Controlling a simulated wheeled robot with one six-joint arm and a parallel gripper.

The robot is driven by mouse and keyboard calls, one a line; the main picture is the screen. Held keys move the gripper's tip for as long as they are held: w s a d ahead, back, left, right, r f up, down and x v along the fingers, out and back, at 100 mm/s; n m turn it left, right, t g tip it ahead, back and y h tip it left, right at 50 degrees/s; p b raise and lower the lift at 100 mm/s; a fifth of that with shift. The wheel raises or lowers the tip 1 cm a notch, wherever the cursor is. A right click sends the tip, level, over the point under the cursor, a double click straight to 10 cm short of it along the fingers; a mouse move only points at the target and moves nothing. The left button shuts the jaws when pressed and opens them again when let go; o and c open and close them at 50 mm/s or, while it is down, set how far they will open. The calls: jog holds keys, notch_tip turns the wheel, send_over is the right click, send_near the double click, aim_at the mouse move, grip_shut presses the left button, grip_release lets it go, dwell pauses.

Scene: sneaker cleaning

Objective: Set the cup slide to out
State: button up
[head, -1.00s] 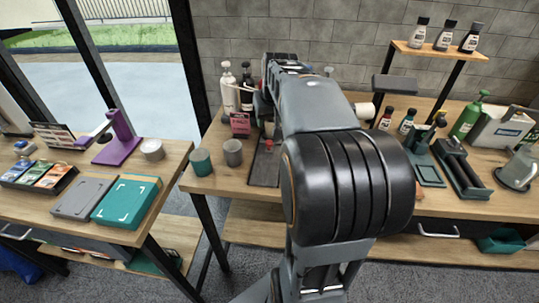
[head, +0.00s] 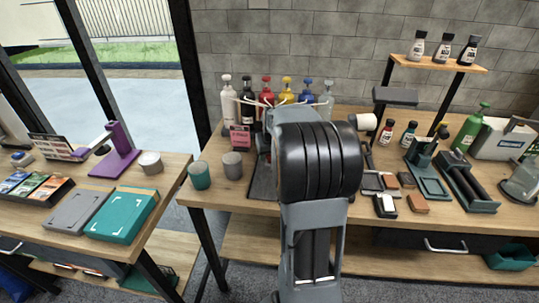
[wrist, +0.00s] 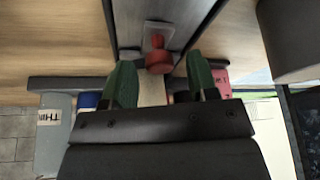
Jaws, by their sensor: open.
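A red knob (wrist: 158,62) sits on a small grey plate (wrist: 158,38) on a grey track, seen in the wrist view. I take it to be the cup slide's handle. My gripper (wrist: 161,76) is open, with its two green fingers (wrist: 119,85) apart on either side of the knob's near end. Whether they touch it I cannot tell. In the head view my arm hides the knob and the gripper; only part of the dark track (head: 262,180) shows left of the arm. I cannot tell the slide's position.
Several pump bottles (head: 267,95) stand behind my arm. A teal cup (head: 199,175) and a grey cup (head: 232,165) stand left of the track. A pink card (head: 241,138) is behind them. Brushes and small blocks (head: 385,205) lie to the right.

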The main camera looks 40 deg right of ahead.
jog(key=shift+w+f, duration=0.1)
jog(key=shift+f, duration=0.15)
grip_shut()
dwell(0.5)
